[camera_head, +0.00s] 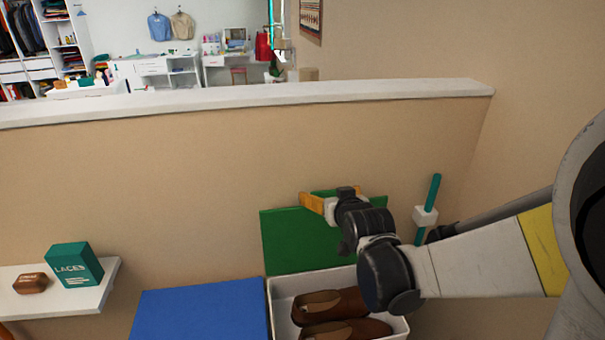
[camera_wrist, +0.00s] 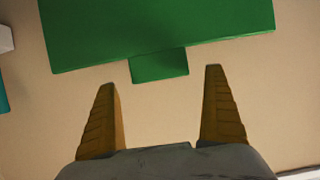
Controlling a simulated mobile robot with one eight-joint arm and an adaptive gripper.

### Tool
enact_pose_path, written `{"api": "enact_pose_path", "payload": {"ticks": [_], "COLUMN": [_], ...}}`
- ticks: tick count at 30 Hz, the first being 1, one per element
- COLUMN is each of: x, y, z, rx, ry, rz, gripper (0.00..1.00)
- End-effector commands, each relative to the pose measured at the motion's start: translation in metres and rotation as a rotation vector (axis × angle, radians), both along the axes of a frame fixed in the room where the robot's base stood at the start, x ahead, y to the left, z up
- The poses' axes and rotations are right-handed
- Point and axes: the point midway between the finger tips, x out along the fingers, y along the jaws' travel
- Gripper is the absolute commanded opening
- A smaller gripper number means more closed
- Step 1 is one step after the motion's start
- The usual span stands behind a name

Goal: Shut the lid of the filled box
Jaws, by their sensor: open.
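The white box (camera_head: 399,325) at the bottom of the head view holds a pair of brown shoes (camera_head: 340,302). Its green lid (camera_head: 290,240) stands raised at the back, near the beige wall. In the wrist view the lid (camera_wrist: 150,28) shows a small green tab (camera_wrist: 159,65) on its edge. My gripper (camera_head: 345,194) is at the lid's upper edge in the head view, partly hiding it. In the wrist view my gripper's orange fingers (camera_wrist: 160,78) are spread apart and empty, with the tab just ahead, between the line of the fingertips. I cannot tell whether they touch the lid.
A blue flat surface (camera_head: 200,308) lies left of the white box. A white shelf (camera_head: 75,303) at left bears a teal laces box (camera_head: 73,265) and a brown brush-like item (camera_head: 30,283). A teal-handled object (camera_head: 432,195) stands right of the lid. A white-topped wall (camera_head: 250,97) runs behind.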

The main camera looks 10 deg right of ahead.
Motion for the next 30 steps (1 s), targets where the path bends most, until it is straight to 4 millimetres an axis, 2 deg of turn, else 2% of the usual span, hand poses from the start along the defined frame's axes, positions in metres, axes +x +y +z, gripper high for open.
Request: {"api": "enact_pose_path", "payload": {"ticks": [6,17,18,20,21,24,30], "x": [0.025,0.031,0.031,0.031,0.031,0.031,0.031], "y": [0.0,0.0,0.0,0.0,0.0,0.0,0.0], "z": [-0.011,-0.013,-0.013,-0.013,-0.013,-0.013,-0.014], "rx": [0.0,0.0,0.0,0.0,0.0,0.0,0.0], "ry": [0.0,0.001,0.001,0.001,0.001,0.001,-0.004], "rz": [0.0,0.0,0.0,0.0,0.0,0.0,0.0], "gripper": [1.0,1.0,0.94,0.76,0.63,0.38,0.37]}}
